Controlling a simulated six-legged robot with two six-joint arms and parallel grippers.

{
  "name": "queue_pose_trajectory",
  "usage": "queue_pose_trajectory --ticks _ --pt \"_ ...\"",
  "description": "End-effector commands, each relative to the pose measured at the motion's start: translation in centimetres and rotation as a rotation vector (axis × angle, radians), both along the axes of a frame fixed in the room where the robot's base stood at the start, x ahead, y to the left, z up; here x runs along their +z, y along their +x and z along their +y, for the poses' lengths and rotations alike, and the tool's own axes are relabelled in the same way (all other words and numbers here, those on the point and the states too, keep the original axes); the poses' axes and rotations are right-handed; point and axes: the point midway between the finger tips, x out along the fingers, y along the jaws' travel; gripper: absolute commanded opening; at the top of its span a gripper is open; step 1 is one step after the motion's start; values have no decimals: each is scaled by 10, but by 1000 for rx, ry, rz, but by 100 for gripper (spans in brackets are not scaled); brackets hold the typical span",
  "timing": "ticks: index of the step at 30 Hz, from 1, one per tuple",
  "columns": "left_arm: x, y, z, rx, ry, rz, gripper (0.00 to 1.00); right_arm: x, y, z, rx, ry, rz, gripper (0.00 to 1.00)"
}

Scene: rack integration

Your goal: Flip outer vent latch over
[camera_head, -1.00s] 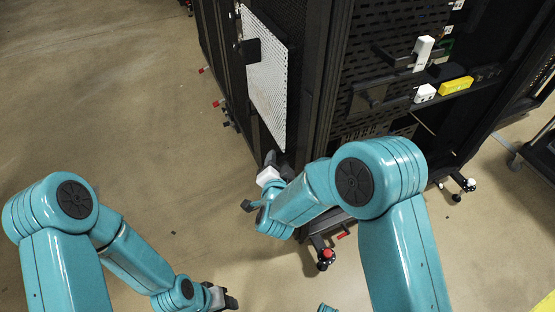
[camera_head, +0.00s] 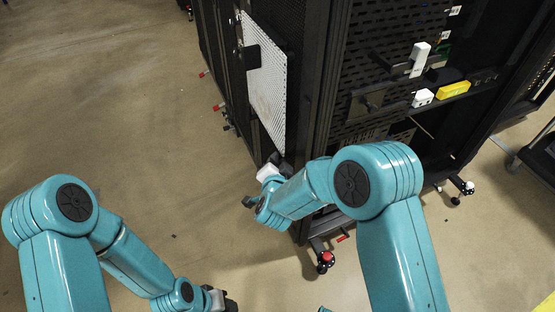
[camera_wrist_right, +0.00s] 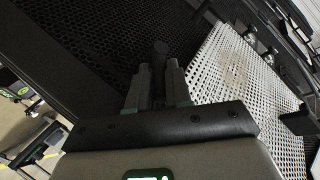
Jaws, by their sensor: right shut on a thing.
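The white perforated vent panel (camera_head: 265,85) is on the side of the black rack, and it also shows in the right wrist view (camera_wrist_right: 235,75). My right gripper (camera_head: 280,160) is at the panel's lower end, low on the rack. In the right wrist view its two fingers (camera_wrist_right: 158,78) are shut around a dark latch part with a round end (camera_wrist_right: 160,47), beside the panel. Most of the latch is hidden between the fingers. My left gripper (camera_head: 228,303) is low in the head view, away from the rack, and its jaw opening is unclear.
A dark block (camera_head: 251,57) sits on the panel's upper part. The rack's front at right has a shelf with a yellow box (camera_head: 453,89) and a white box (camera_head: 422,98). A red-topped caster foot (camera_head: 325,258) stands near my right arm. Floor at left is clear.

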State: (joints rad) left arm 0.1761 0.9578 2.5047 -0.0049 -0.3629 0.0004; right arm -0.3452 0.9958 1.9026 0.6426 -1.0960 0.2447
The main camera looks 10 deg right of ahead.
Motion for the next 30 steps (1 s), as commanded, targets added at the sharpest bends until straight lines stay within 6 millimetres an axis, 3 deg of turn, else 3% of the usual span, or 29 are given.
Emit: queue_pose_trajectory --ticks 1,3,12,13,15,25,30 --pt "13 0 0 0 0 -1 43 10 2 2 4 -7 18 0" --pt "17 0 0 0 0 -1 43 8 3 2 5 -14 42 0" --pt "15 0 0 0 0 0 43 5 3 3 9 -18 52 0" --pt "15 0 0 0 0 0 43 5 3 3 9 -18 52 22" --pt "15 0 0 0 0 0 43 5 3 3 8 -17 53 41" --pt "15 0 0 0 0 0 43 5 0 3 6 -18 57 41" --pt "21 0 0 0 0 0 43 17 -23 6 8 -19 58 41"
